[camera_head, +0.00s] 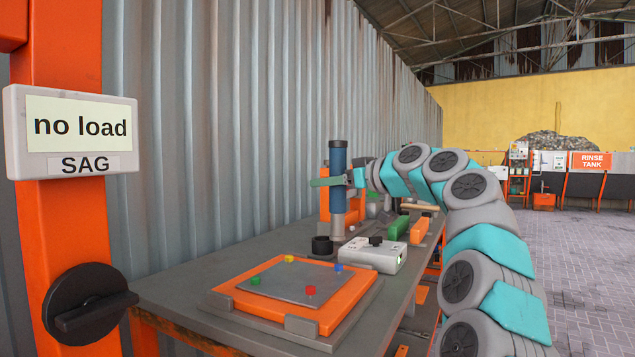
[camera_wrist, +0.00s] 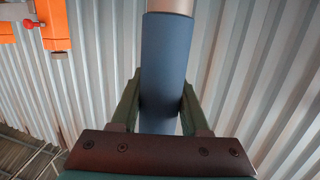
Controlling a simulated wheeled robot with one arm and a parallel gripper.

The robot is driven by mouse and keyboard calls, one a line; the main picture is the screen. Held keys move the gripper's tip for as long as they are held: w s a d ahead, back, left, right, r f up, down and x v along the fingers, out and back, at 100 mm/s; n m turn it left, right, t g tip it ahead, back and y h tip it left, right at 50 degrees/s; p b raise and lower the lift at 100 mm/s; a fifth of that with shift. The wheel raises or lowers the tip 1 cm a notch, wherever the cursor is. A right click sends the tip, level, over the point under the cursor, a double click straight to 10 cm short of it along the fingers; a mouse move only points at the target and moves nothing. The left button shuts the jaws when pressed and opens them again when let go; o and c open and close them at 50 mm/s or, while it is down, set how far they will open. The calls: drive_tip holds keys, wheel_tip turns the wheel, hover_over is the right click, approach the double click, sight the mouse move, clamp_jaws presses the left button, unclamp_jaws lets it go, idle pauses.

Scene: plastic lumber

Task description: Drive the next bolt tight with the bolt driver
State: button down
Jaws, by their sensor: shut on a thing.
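The bolt driver (camera_head: 338,168) is an upright tool with a blue grip, a grey cap and a pale grey shaft. My gripper (camera_head: 337,181) is shut around its blue grip; in the wrist view the green fingers press the blue grip (camera_wrist: 163,70) from both sides. An orange frame (camera_head: 331,316) with a grey plate (camera_head: 280,283) lies on the bench in front. The plate carries a yellow bolt (camera_head: 289,258), a blue bolt (camera_head: 338,267), a red bolt (camera_head: 310,290) and a green bolt (camera_head: 255,281).
A white box (camera_head: 366,256) with a black knob and a black cup (camera_head: 322,246) stand behind the plate. Green (camera_head: 398,228) and orange (camera_head: 420,230) blocks lie farther back. A corrugated wall (camera_head: 230,130) borders the bench's left. A "no load / SAG" sign (camera_head: 72,130) hangs on an orange post.

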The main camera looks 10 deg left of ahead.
drive_tip(key=shift+s+d, duration=0.15)
drive_tip(key=shift+d, duration=0.05)
drive_tip(key=shift+f+b, duration=2.75)
drive_tip(key=shift+b, duration=0.25)
drive_tip(key=shift+f+b, duration=1.4)
drive_tip(key=shift+f, duration=0.05)
idle(0.9)
